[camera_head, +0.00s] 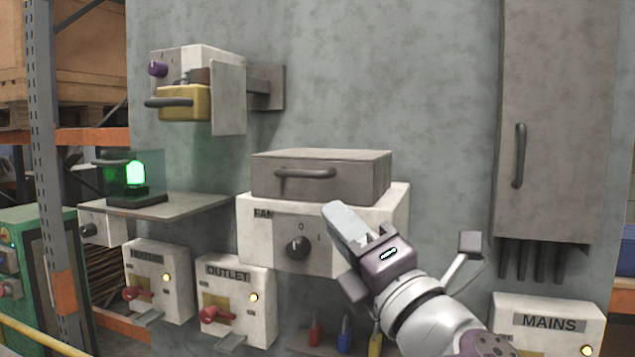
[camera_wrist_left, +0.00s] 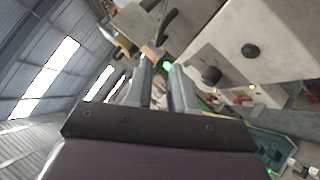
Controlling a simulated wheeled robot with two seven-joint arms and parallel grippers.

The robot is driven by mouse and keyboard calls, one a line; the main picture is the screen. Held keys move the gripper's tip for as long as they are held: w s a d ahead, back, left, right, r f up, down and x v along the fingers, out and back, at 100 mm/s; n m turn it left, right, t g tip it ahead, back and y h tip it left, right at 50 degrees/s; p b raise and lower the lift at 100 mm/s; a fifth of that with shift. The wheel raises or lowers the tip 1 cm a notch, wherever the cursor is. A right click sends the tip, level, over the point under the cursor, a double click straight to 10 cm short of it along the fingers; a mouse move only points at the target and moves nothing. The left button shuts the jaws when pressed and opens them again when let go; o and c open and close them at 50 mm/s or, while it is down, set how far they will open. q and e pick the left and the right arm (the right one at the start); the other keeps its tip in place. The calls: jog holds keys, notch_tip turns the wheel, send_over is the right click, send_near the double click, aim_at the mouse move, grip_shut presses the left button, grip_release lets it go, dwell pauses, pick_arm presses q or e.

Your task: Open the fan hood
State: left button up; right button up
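The fan hood (camera_head: 350,178) is a grey box-shaped cover with a dark bar handle (camera_head: 305,174) on its front. It sits down over the top of the white FAN box (camera_head: 262,232), which has a black knob (camera_head: 297,248) marked 0 and 1. My left gripper (camera_head: 342,222) is in front of the right part of the FAN box, below and right of the handle, pointing up and left. It hides part of the box. In the left wrist view its two fingers (camera_wrist_left: 162,88) have a narrow empty gap between them. My right gripper is not in view.
A wall unit with a yellow handled part (camera_head: 183,103) and grey side plate is at upper left. A shelf (camera_head: 190,206) holds a green-lit case. OUTLET (camera_head: 236,300) and MAINS (camera_head: 550,322) boxes are lower. A tall grey cabinet (camera_head: 555,110) stands right. The wall above the hood is clear.

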aim_at(302, 176)
pick_arm(q)
jog(key=p+x, duration=0.1)
jog(key=x, duration=0.2)
jog(key=p+x, duration=0.2)
jog(key=x, duration=0.2)
jog(key=p+x, duration=0.2)
jog(key=x, duration=0.1)
jog(key=shift+w+r, duration=0.15)
jog(key=shift+r, duration=0.25)
jog(key=shift+w+a, duration=0.2)
jog(key=shift+w, duration=0.05)
jog(key=shift+s+d, duration=0.1)
jog(key=shift+d, duration=0.05)
jog(key=shift+c, duration=0.3)
grip_shut()
